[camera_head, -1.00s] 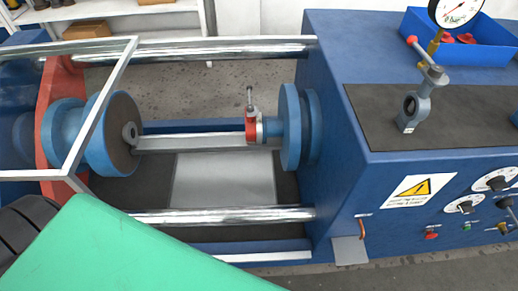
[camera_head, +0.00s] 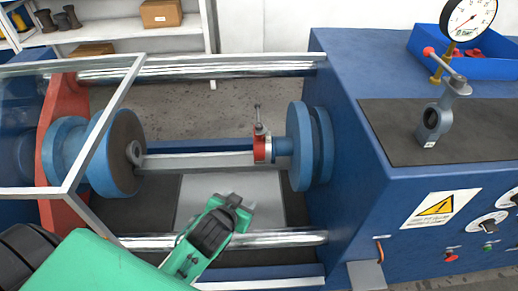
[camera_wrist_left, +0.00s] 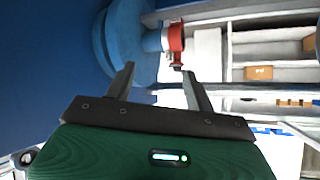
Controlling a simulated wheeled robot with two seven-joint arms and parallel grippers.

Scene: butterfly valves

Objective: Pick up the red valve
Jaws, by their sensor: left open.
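The red valve (camera_head: 262,147) sits between the blue flange (camera_head: 300,147) and the end of the grey bar in the head view. A thin grey handle stands up from it. In the left wrist view the red valve (camera_wrist_left: 176,42) shows beyond the fingers, near the upper middle. My left gripper (camera_head: 238,203) is below and in front of the valve in the head view, apart from it. In the wrist view my left gripper (camera_wrist_left: 157,72) is open, with nothing between its fingers. My right gripper is not in view.
A chrome rod (camera_head: 290,238) runs along the near side, close to my left arm. Another chrome rod (camera_head: 230,66) runs behind. A clear framed guard (camera_head: 108,125) stands at left. A grey valve (camera_head: 434,115) rests on the dark mat (camera_head: 480,130) at right.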

